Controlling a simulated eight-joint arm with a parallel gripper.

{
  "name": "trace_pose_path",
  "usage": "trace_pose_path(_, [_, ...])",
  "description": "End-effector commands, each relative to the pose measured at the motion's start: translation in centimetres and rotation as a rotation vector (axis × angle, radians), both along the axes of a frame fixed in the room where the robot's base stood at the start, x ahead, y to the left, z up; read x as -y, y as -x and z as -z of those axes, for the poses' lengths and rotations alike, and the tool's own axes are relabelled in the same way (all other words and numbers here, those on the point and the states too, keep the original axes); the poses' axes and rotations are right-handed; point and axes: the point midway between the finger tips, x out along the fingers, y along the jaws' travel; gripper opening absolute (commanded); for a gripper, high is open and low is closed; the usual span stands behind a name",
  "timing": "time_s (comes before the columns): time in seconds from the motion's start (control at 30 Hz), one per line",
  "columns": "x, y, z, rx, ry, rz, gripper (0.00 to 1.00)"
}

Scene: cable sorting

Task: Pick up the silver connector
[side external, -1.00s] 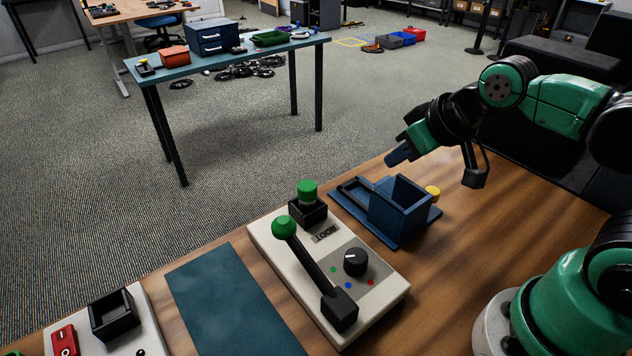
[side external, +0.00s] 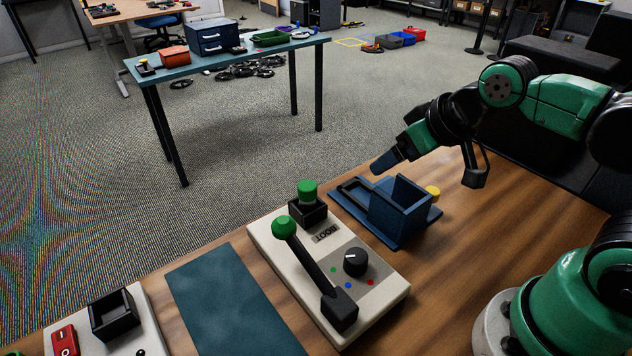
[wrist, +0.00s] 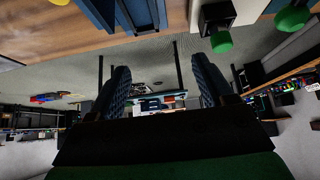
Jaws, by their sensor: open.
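I cannot make out a silver connector in either view. My gripper (side external: 386,161) is above the far side of a blue fixture (side external: 404,238), tilted down and to the left. In the wrist view my gripper (wrist: 160,72) shows two dark, ridged fingers spread apart with nothing between them. The fixture has an open-topped blue box and a dark slotted tray (side external: 357,190) on a flat base. In the wrist view, which appears upside down, the tray (wrist: 148,31) is at the top edge, beyond the fingers.
A white panel (side external: 272,245) with a green-knobbed lever (side external: 307,273), black dial (side external: 355,262) and green button (side external: 307,191) stands beside the fixture. A yellow knob (side external: 433,192) is behind the box. A dark teal mat (side external: 230,300) lies flat and bare.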

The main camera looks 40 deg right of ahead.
Motion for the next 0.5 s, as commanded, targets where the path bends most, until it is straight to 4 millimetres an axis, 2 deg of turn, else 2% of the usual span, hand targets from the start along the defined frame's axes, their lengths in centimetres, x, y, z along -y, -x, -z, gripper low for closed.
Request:
trace_pose_path(0.27, [-0.2,-0.2,-0.1,-0.007,0.002,-0.015,0.74])
trace_pose_path(0.37, [-0.9,-1.0,-0.2,-0.034,0.012,-0.074,0.74])
trace_pose_path(0.5, [-2.9,-3.0,-0.2,-0.100,0.036,-0.234,0.74])
